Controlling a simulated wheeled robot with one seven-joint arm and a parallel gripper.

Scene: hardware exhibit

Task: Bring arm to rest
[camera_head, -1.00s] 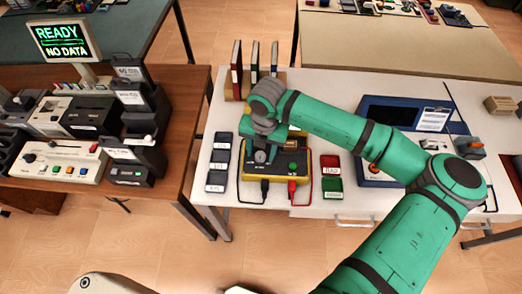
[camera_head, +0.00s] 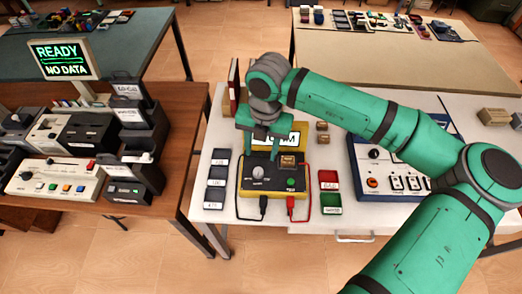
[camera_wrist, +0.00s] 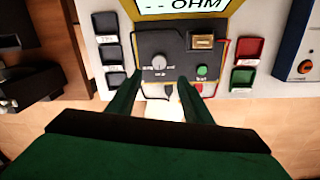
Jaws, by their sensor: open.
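My gripper (camera_head: 262,156) hangs open and empty over the yellow-and-black meter (camera_head: 243,207) on the white table. Its green fingers point down and are apart, with nothing between them. The wrist view shows the fingers (camera_wrist: 158,76) spread on either side of the meter's grey knob (camera_wrist: 159,62); how high they are above it is hard to tell. The meter's raised display reads "-- OHM" in the wrist view (camera_wrist: 182,6). A small brown block (camera_head: 289,161) sits at the meter's upper right, above a green button (camera_head: 291,183).
Dark labelled trays (camera_head: 215,182) stand left of the meter. A red tray (camera_head: 328,180) and a green tray (camera_head: 329,203) stand right of it. A blue instrument (camera_head: 370,170) lies under my forearm. Upright books (camera_head: 232,88) stand behind my gripper. A brown table (camera_head: 180,150) with devices is at left.

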